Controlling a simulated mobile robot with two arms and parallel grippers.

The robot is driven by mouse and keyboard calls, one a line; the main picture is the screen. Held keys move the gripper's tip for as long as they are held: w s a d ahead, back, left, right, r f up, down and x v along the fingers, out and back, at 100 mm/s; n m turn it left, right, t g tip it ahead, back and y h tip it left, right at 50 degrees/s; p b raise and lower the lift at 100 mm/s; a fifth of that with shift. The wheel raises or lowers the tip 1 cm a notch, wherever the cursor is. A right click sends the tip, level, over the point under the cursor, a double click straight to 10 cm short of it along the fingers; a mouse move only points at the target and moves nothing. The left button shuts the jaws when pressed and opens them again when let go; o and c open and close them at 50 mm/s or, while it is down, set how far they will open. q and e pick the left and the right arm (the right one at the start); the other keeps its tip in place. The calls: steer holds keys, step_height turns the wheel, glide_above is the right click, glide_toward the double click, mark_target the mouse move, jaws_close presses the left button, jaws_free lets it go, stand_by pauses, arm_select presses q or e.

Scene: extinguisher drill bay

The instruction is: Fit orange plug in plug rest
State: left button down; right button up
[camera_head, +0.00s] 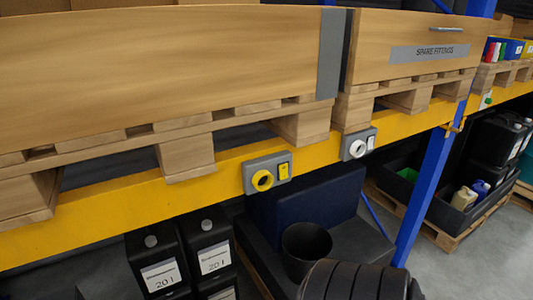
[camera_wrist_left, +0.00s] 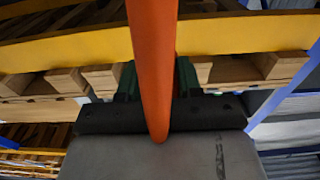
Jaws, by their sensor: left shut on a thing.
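My left gripper (camera_wrist_left: 157,72) is shut on a long orange bar, which I take as the orange plug (camera_wrist_left: 153,40); its green fingers show on either side of it. The orange bar runs from the top edge to the grey wrist part in the left wrist view, and its far end is out of frame. I cannot tell which is the plug rest. Neither gripper shows in the head view.
The yellow beam (camera_head: 110,220) carries pallets with wooden boxes. A blue upright (camera_head: 425,185) stands right of the plates. Black canisters (camera_head: 160,262), a dark bucket (camera_head: 306,250) and a dark blue box (camera_head: 310,205) stand below. The front of both plates looks clear.

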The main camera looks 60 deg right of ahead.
arm_select(q)
steer(key=w+a+f+b, duration=0.2)
steer(key=w+a+b, duration=0.4)
steer(key=a+b, duration=0.3)
steer(key=shift+w+a, duration=0.2)
steer(key=shift+a, duration=0.25)
stand_by(0.5)
